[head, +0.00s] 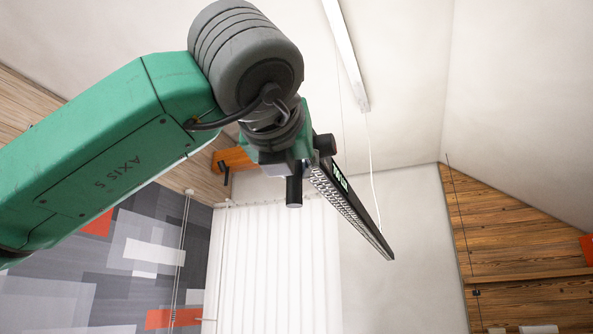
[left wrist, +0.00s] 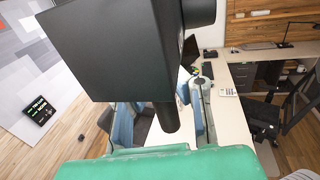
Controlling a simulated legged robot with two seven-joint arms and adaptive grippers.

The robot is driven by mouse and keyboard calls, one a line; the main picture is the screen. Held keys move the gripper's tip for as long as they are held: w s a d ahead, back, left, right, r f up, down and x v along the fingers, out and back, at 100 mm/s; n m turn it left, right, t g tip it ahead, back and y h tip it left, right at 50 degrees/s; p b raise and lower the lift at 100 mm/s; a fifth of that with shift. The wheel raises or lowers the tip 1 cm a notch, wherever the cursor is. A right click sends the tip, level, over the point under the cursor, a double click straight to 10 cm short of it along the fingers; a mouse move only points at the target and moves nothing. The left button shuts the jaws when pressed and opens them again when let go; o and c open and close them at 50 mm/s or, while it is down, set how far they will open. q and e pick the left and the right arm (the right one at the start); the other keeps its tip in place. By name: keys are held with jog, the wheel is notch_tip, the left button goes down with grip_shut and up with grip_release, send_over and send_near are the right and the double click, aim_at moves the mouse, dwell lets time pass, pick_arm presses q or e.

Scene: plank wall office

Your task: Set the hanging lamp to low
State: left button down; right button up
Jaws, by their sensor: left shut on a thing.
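My left gripper (head: 309,168) is shut on the lamp's near end, with a dark round finger on each side. In the left wrist view the lamp (left wrist: 100,50) is a large black block close to the camera. The lettering is too small to read, so I cannot tell its setting. My right gripper is in neither view.
A white cable (head: 371,165) runs from a white ceiling bar (head: 345,55) towards the lamp. White blinds (head: 270,265) hang behind. In the left wrist view, a desk (left wrist: 232,115) and a dark chair (left wrist: 285,110) stand below. A dark device with green text (left wrist: 40,111) is at left.

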pick_arm(q)
notch_tip(320, 180, down, 30)
jog(key=b, duration=2.5)
jog(key=shift+d, duration=0.3)
jog(key=c, duration=2)
grip_release()
jog(key=o, duration=0.6)
jog(key=shift+s+a+r, duration=0.1)
jog(key=shift+s, duration=0.05)
jog(key=shift+s+a+r, duration=0.1)
jog(key=shift+a+r, duration=0.05)
jog(key=shift+a, duration=0.1)
